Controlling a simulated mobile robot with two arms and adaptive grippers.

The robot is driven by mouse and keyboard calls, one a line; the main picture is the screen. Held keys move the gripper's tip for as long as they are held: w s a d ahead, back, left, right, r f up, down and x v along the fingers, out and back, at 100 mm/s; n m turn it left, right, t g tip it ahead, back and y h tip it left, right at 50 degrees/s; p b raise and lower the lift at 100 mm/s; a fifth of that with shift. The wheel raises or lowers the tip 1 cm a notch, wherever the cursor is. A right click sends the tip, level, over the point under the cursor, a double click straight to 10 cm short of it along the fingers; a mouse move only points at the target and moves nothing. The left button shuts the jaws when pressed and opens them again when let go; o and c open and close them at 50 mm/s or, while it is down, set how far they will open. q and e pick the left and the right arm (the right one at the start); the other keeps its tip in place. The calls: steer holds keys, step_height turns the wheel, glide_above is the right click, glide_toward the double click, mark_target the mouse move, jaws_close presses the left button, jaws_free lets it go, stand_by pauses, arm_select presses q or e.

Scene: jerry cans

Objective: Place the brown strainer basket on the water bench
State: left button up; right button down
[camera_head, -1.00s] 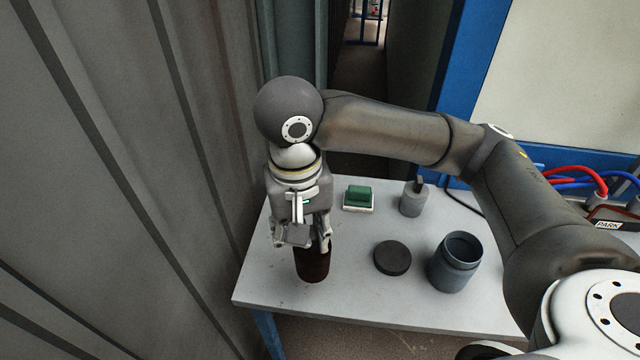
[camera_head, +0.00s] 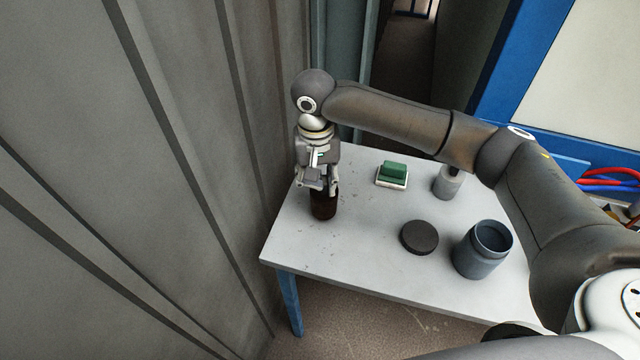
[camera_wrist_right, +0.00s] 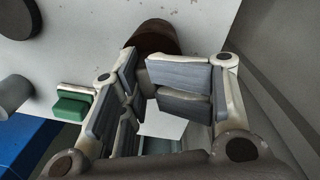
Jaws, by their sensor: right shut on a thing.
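The brown strainer basket (camera_head: 323,208) is a dark brown, round vessel at the left end of the white-topped bench (camera_head: 340,260). My right gripper (camera_head: 321,189) points down over it and is shut on its upper part. In the right wrist view the basket (camera_wrist_right: 155,36) shows beyond the finger pads (camera_wrist_right: 158,85), which hide part of it. The basket looks upright. I cannot tell whether its bottom touches the bench top or hangs just above it. My left gripper does not show.
A green block on a white base (camera_head: 392,174), a grey capped bottle (camera_head: 446,183), a dark round disc (camera_head: 419,238) and an open blue-grey jar (camera_head: 482,250) stand to the right. A corrugated grey wall (camera_head: 200,150) runs close along the left. Bench space in front of the basket is clear.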

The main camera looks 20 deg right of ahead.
steer(key=shift+s+f, duration=0.1)
steer(key=shift+f, duration=0.9)
steer(key=c, duration=0.9)
jaws_free()
steer(key=shift+f, duration=0.15)
steer(key=shift+o, duration=0.2)
step_height(320, 180, up, 12)
steer(key=b, duration=0.1)
steer(key=shift+a+r+b, duration=0.2)
steer(key=shift+b, duration=0.1)
